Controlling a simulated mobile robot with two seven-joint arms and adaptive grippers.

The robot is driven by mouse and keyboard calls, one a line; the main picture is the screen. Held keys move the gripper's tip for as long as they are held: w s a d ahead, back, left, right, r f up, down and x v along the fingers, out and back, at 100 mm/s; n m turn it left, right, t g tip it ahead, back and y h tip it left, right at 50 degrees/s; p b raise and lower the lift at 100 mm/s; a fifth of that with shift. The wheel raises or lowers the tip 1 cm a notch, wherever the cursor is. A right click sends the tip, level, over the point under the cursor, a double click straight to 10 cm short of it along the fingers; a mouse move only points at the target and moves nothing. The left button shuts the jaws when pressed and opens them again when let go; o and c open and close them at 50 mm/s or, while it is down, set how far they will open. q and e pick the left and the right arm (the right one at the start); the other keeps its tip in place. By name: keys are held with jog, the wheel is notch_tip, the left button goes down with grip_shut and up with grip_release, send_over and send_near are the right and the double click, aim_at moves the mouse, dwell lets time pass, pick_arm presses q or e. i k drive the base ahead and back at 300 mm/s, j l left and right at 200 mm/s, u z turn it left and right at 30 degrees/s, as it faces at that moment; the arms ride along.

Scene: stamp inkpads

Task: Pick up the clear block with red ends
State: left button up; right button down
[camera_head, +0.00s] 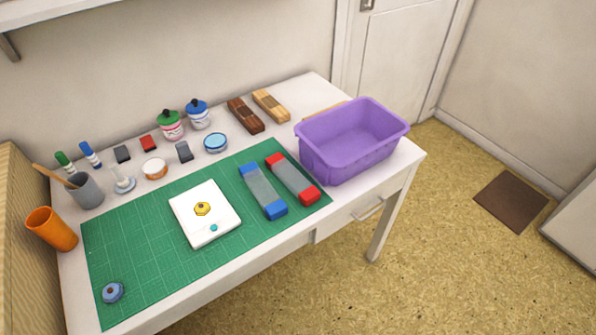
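The clear block with red ends (291,179) lies flat on the right end of the green cutting mat (139,248). Its greyish see-through middle sits between a red end at the back and a red end at the front. A similar clear block with blue ends (262,190) lies just to its left, roughly parallel, with a small gap between them. Neither of my grippers shows in the head view, and nothing is holding either block.
A purple bin (352,142) stands close to the right of the red-ended block. A white tile (190,222) lies on the mat's middle. Ink bottles (198,117), wooden blocks (245,116), small pads and an orange cup (51,230) line the table's back and left. The mat's front left is mostly clear.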

aim_at(307, 192)
jog(key=i+l+u, duration=0.25)
jog(key=l, duration=0.5)
jog(key=l+u, duration=0.25)
jog(key=l, duration=0.55)
